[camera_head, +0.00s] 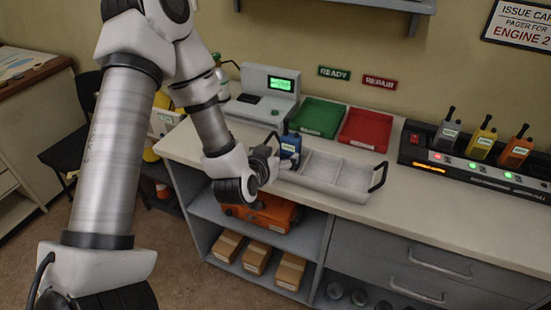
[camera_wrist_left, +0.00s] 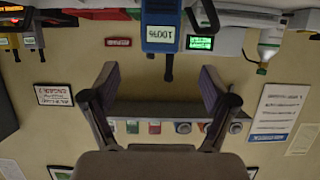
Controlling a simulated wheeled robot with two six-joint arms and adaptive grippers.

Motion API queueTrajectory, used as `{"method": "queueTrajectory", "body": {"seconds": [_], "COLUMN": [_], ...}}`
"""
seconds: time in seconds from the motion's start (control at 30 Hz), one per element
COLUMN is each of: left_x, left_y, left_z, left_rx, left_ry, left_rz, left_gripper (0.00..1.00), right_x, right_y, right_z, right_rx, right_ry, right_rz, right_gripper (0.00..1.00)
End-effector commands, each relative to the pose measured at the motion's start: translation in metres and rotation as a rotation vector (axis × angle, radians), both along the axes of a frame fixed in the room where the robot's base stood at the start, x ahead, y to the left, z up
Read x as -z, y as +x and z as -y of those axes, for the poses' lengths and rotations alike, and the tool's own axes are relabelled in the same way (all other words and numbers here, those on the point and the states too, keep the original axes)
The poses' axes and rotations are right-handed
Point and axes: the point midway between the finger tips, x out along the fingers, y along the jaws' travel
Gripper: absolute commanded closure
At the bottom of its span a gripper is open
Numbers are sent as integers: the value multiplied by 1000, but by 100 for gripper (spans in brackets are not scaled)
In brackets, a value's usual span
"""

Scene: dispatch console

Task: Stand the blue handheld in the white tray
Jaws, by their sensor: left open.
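The blue handheld (camera_head: 290,146) stands upright at the left end of the white tray (camera_head: 346,182), with its antenna up. Its foot is hidden behind my gripper in the head view, so I cannot tell how it rests in the left compartment. The handheld (camera_wrist_left: 162,28) also shows in the left wrist view, upside down, with a lit label facing the camera. My left gripper (camera_head: 268,163) is by the tray's left end, in front of the handheld. In the wrist view its fingers (camera_wrist_left: 158,72) are spread and empty, apart from the handheld's body. My right gripper is out of view.
A charger bank (camera_head: 440,164) with several handhelds stands on the right. Behind the white tray are a green tray (camera_head: 317,116), a red tray (camera_head: 365,129) and a grey terminal (camera_head: 265,101). Black handles rise at the white tray's ends. The counter front (camera_head: 410,215) is clear.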

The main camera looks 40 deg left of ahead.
Motion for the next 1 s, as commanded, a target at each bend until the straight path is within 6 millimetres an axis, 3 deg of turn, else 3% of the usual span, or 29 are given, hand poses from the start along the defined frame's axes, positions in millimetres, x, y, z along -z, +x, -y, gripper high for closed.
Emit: {"method": "queueTrajectory", "body": {"seconds": [0.07,0.13,0.17,0.27,0.3,0.4,0.5,0.63,1.0], "left_x": [3,23,38,113,146,216,256,273,273], "left_y": [-7,-15,-20,-58,-82,-157,-226,-270,-272], "left_z": [3,13,19,48,62,90,106,114,114], "left_rx": [4,29,44,111,135,176,188,185,183], "left_ry": [-3,-11,-20,-62,-84,-130,-158,-171,-174], "left_rz": [-13,-77,-124,-364,-485,-787,-1026,-1171,-1178], "left_gripper": [15,15,15,15,15,15,15,15,15], "right_x": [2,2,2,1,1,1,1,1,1], "right_y": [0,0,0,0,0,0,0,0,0], "right_z": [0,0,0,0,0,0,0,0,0], "right_rx": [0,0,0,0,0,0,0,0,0], "right_ry": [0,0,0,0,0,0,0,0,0], "right_rz": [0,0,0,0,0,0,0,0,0], "right_gripper": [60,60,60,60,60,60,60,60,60]}}
